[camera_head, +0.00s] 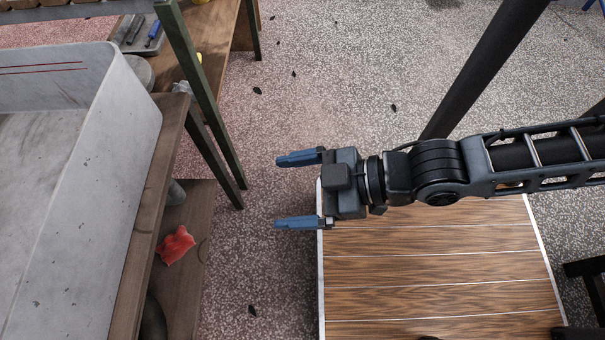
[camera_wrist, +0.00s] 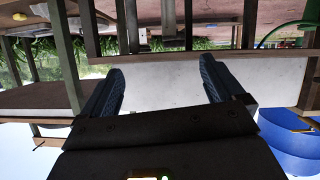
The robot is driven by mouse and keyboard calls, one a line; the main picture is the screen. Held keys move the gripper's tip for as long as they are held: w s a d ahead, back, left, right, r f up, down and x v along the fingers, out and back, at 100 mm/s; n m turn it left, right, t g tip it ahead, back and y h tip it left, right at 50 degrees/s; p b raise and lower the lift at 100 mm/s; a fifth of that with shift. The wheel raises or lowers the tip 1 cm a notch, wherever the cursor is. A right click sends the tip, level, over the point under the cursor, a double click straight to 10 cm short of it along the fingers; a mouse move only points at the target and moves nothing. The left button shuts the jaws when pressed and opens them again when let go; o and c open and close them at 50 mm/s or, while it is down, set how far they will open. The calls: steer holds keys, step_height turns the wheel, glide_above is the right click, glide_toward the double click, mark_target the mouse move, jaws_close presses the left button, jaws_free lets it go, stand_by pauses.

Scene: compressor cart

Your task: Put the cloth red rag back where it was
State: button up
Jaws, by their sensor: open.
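The red rag (camera_head: 175,245) lies crumpled on the lower wooden shelf (camera_head: 178,292) at the left in the head view, below and beside the large grey basin. My gripper (camera_head: 283,191) is open and empty, its two blue fingers pointing left over the speckled floor. It is to the right of the rag and apart from it. In the wrist view my gripper (camera_wrist: 165,82) is also open, with nothing between the fingers. I cannot make out the rag in the wrist view.
The grey basin (camera_head: 125,120) stands on the wooden bench, with green posts (camera_head: 200,95) behind it. A tray with blue-handled tools (camera_head: 153,34) is at the upper left. A slatted wooden surface (camera_head: 435,265) lies under my arm. A blue tub (camera_wrist: 290,140) shows in the wrist view.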

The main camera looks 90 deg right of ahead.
step_height(320, 180, up, 7)
steer(key=s+a+t, duration=0.1)
steer(key=shift+s+a+m+t+y, duration=0.2)
steer(key=shift+a+m+t+y, duration=0.1)
steer(key=shift+a+m+y, duration=0.1)
step_height(320, 180, up, 22)
steer(key=p, duration=2.2)
